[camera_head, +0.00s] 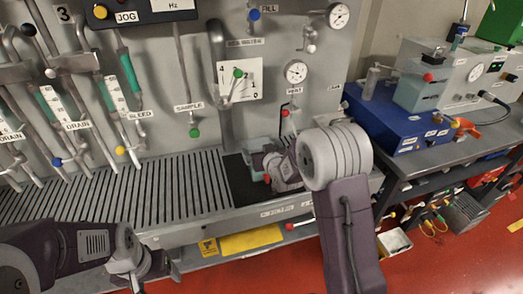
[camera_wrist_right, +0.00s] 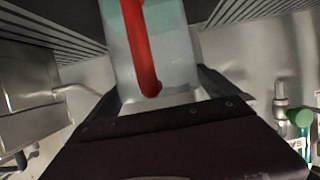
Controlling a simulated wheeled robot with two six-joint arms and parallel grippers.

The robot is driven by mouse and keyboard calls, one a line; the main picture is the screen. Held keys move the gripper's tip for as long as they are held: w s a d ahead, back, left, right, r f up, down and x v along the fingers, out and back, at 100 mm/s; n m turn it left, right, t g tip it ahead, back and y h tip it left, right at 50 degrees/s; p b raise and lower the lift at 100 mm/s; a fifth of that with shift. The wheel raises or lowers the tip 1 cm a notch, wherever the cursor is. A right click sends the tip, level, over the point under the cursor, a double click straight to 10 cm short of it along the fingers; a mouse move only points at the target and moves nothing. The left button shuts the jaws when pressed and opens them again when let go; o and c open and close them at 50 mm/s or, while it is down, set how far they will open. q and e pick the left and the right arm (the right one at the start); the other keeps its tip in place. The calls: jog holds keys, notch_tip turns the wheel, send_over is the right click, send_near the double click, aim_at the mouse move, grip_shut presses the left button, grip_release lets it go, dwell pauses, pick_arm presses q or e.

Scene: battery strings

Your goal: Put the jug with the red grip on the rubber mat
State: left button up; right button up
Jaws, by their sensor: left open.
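A pale green translucent jug (camera_head: 259,146) is at the right end of the grated bench, at the dark rubber mat (camera_head: 238,180). Its red grip (camera_wrist_right: 139,40) shows clearly in the right wrist view, in front of its pale body (camera_wrist_right: 178,45). My right gripper (camera_head: 272,166) reaches in from the right at the jug. In the right wrist view its fingers lie along both sides of the jug, shut on it. Whether the jug's base touches the mat is hidden. My left gripper (camera_head: 155,268) is open and empty, in front of the bench at lower left.
The grated bench top (camera_head: 130,195) is clear left of the mat. Behind it stands a panel with levers, gauges and a SAMPLE valve (camera_head: 194,131). A blue box (camera_head: 385,118) stands on the right side table.

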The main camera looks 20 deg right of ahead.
jog(key=shift+r, duration=0.25)
jog(key=shift+s+r, duration=0.1)
jog(key=shift+s, duration=0.15)
jog(key=v, duration=1.2)
jog(key=s+f+g, duration=0.6)
jog(key=s, duration=0.4)
jog(key=s+f+g, duration=0.6)
jog(key=s+f, duration=0.1)
jog(key=s, duration=0.4)
jog(key=shift+a+m, duration=0.2)
jog(key=shift+m, duration=0.1)
